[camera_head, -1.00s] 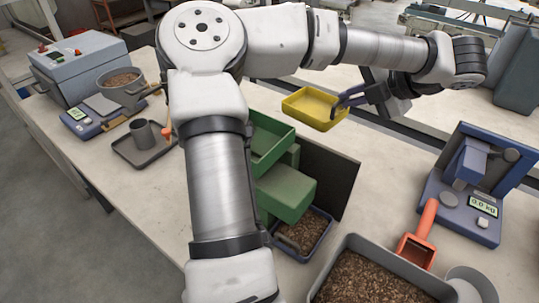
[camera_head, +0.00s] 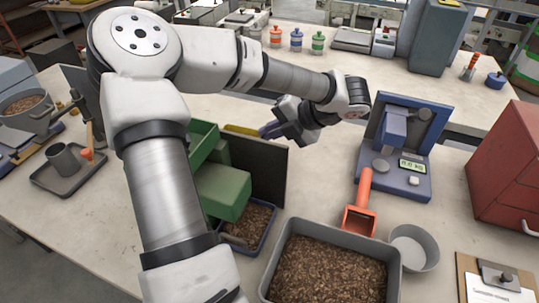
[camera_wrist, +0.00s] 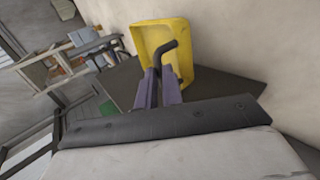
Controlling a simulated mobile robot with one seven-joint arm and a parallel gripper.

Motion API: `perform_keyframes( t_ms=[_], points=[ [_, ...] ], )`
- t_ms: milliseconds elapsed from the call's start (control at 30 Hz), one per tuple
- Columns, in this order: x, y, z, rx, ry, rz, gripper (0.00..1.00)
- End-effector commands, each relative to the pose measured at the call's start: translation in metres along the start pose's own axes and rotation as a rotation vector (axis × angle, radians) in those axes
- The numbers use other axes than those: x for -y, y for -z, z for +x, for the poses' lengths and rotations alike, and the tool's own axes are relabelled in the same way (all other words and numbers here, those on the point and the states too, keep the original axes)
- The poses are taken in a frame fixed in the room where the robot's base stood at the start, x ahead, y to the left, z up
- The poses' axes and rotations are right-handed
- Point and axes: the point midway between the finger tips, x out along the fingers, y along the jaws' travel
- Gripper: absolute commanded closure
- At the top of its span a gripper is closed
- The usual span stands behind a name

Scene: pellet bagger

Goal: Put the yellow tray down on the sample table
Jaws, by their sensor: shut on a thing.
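In the head view only a thin strip of the yellow tray (camera_head: 242,130) shows above the dark upright panel, which hides the rest. My gripper (camera_head: 268,130) is beside it, to the right. In the wrist view the yellow tray (camera_wrist: 186,72) stands tilted in front of my gripper (camera_wrist: 164,72). The purple fingers are shut on its dark bent handle. A light worktop (camera_head: 330,180) lies in front, and another with bottles (camera_head: 297,40) stands behind. I cannot tell which is the sample table, or whether the tray touches a surface.
The dark panel (camera_head: 262,170) and a green hopper (camera_head: 222,192) stand close to the tray. A blue scale (camera_head: 402,150), an orange scoop (camera_head: 360,215), and a grey pellet bin (camera_head: 280,240) are to the right. A red drawer cabinet (camera_head: 505,165) is far right.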

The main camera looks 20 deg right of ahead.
Motion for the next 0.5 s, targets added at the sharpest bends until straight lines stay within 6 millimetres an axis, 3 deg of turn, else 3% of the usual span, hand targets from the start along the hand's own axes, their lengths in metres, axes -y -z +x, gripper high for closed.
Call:
perform_keyframes(
  t_ms=[133,500],
  points=[
    [0.022,0.000,0.017,0.000,0.001,0.004,1.00],
    [0.050,0.000,0.040,-0.001,0.003,0.003,1.00]
  ],
)
